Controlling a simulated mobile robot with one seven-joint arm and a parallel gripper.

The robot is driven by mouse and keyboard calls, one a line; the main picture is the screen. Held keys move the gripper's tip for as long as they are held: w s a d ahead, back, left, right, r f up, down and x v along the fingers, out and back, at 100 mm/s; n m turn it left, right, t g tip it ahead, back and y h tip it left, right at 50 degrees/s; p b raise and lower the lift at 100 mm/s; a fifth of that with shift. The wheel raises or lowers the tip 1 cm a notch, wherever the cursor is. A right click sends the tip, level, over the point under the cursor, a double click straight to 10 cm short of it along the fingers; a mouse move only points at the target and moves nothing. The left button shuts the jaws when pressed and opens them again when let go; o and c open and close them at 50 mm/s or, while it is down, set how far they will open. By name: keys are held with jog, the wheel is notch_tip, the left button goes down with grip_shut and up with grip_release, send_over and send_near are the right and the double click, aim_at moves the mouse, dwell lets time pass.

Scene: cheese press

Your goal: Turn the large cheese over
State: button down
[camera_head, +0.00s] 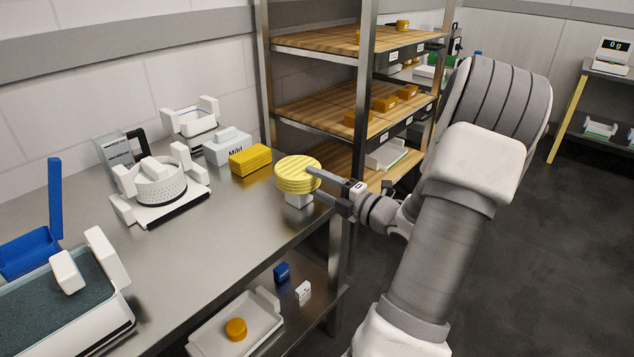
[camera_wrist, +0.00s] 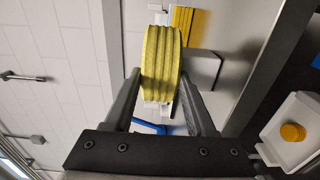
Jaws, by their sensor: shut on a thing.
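The large cheese (camera_head: 296,173) is a round, ridged, pale yellow wheel near the right edge of the steel table. It lies about level, above a small white block (camera_head: 298,200); I cannot tell whether they touch. My gripper (camera_head: 316,183) reaches in from the right and is shut on the cheese. In the wrist view the cheese (camera_wrist: 162,62) is seen edge-on between the two fingers of my gripper (camera_wrist: 160,100), one on each side. The cheese's underside is hidden in the head view.
A white perforated mould (camera_head: 160,187) is farther left. A shelf rack (camera_head: 366,70) with smaller cheeses rises behind. A white tray (camera_head: 262,328) holds an orange cheese (camera_head: 236,329) below.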

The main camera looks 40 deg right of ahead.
jog(key=shift+c, duration=0.7)
grip_release()
jog(key=shift+f, duration=0.1)
jog(key=shift+s+f, duration=0.1)
jog(key=shift+s, duration=0.05)
jog(key=s, duration=0.8)
jog(key=shift+s+d, duration=0.35)
jog(key=shift+d, duration=0.05)
